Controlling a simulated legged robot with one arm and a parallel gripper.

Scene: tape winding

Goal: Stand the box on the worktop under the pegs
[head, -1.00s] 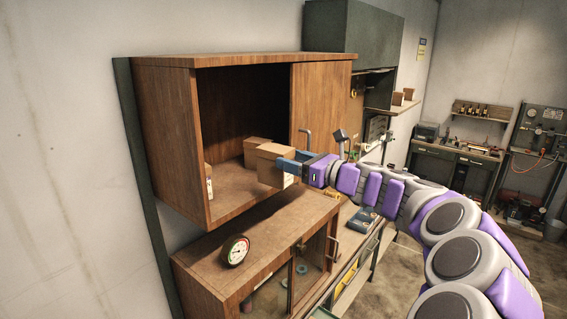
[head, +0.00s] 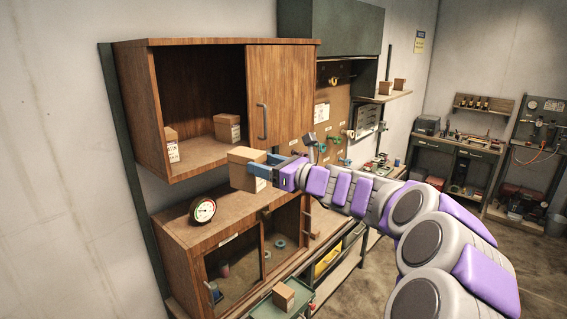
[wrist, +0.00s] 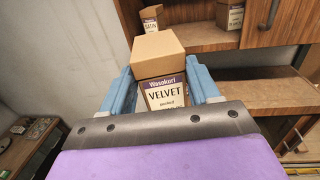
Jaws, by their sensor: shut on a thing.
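My gripper (head: 264,166) is shut on a cardboard box (head: 246,168). In the wrist view the box (wrist: 158,52) sits upright between the blue fingers, its label reading "VELVET". It hangs in the air in front of the open wall cabinet, above the lower cabinet's top. The pegboard (head: 333,97) with pegs and tape rolls is to the right, beyond my gripper. The worktop (head: 318,222) under it is partly hidden by my arm.
Two other boxes (head: 228,128) (head: 171,145) stand in the open wall cabinet (head: 205,155). A round gauge (head: 203,210) stands on the lower cabinet (head: 165,224). Another box (head: 283,296) is on a green surface at the bottom. The cabinet's sliding door (head: 282,95) has a handle.

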